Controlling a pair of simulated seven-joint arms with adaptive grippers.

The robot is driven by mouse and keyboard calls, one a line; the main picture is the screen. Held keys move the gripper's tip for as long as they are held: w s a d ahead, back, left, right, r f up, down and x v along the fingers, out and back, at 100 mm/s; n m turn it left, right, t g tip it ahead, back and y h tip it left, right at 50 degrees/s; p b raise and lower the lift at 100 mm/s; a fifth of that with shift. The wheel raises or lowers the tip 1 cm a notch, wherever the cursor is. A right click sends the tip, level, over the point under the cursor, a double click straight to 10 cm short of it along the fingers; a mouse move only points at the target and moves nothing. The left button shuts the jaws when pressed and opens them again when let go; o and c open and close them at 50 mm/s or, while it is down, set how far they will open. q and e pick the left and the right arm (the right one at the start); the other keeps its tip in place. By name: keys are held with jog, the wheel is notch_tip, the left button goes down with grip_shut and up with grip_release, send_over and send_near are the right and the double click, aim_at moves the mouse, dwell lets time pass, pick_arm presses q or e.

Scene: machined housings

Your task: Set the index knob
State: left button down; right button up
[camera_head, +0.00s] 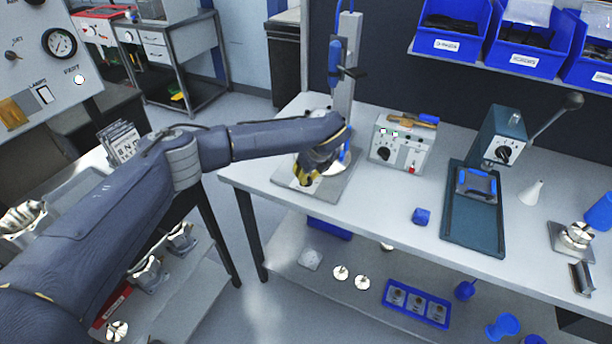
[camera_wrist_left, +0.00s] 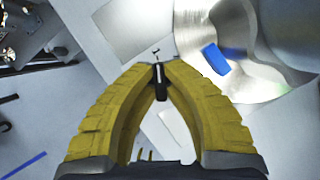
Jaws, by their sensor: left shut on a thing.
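My left gripper (camera_head: 305,180) reaches down over the light base of the stand with the tall grey column (camera_head: 345,80). In the left wrist view its yellow fingers (camera_wrist_left: 160,70) are closed together at the tips on a small black knob (camera_wrist_left: 160,88) with a white mark at its tip. I take this as the index knob; the fingers and arm hide it in the head view. What the knob's pointer is set to cannot be read. My right gripper is not in view.
A shiny metal part with a blue insert (camera_wrist_left: 245,50) stands close to the right finger.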

pick_arm(q)
jog(key=shift+n, duration=0.4)
jog(key=c, duration=1.5)
grip_release()
jog(key=shift+o, duration=0.2)
jog(key=v, duration=1.2)
jog(key=shift+w+d, duration=0.1)
